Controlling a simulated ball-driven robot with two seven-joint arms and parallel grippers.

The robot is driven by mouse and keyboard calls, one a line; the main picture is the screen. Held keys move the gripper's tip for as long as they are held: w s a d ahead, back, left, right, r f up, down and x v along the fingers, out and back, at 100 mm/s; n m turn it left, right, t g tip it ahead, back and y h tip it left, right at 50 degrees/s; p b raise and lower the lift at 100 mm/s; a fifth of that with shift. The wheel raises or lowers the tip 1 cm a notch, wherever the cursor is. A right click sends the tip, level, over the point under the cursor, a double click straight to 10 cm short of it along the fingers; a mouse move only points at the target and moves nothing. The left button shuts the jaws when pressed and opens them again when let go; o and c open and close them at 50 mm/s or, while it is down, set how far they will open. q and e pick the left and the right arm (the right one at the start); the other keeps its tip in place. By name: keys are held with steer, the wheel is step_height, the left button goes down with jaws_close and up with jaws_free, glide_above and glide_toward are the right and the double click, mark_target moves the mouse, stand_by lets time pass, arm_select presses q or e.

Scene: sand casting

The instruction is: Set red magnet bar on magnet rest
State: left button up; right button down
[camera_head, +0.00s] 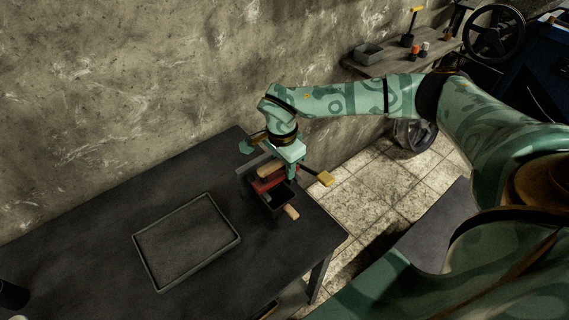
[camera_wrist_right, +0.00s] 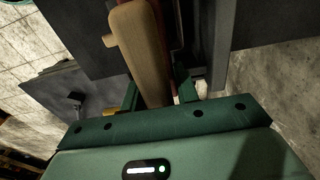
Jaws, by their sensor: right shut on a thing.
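The red magnet bar (camera_head: 267,184) shows as a red strip at the right end of the dark table, with a wooden handle (camera_head: 270,169) along it. My right gripper (camera_head: 289,172) points down there and is shut on the bar. In the right wrist view the wooden handle (camera_wrist_right: 142,50) runs between my fingers (camera_wrist_right: 158,95), with a thin red edge beside it. A dark box-like holder (camera_head: 270,203) is just below and beside the red bar; I cannot tell whether it is the magnet rest or whether they touch. My left gripper is not in view.
A shallow dark tray (camera_head: 151,268) lies on the table (camera_head: 85,245) left of the gripper. A wooden peg (camera_head: 291,212) and a yellow-ended tool (camera_head: 325,178) stick out near the table's right edge. A wall (camera_head: 130,80) stands behind. The table's left part is mostly clear.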

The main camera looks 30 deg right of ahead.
steer(key=shift+f, duration=0.35)
steer(key=c, duration=1)
jaws_free()
steer(key=shift+o, duration=0.2)
step_height(320, 180, up, 16)
steer(key=p, duration=0.3)
steer(key=shift+a+r, duration=0.15)
steer(key=shift+a, duration=0.3)
steer(key=shift+s, duration=0.1)
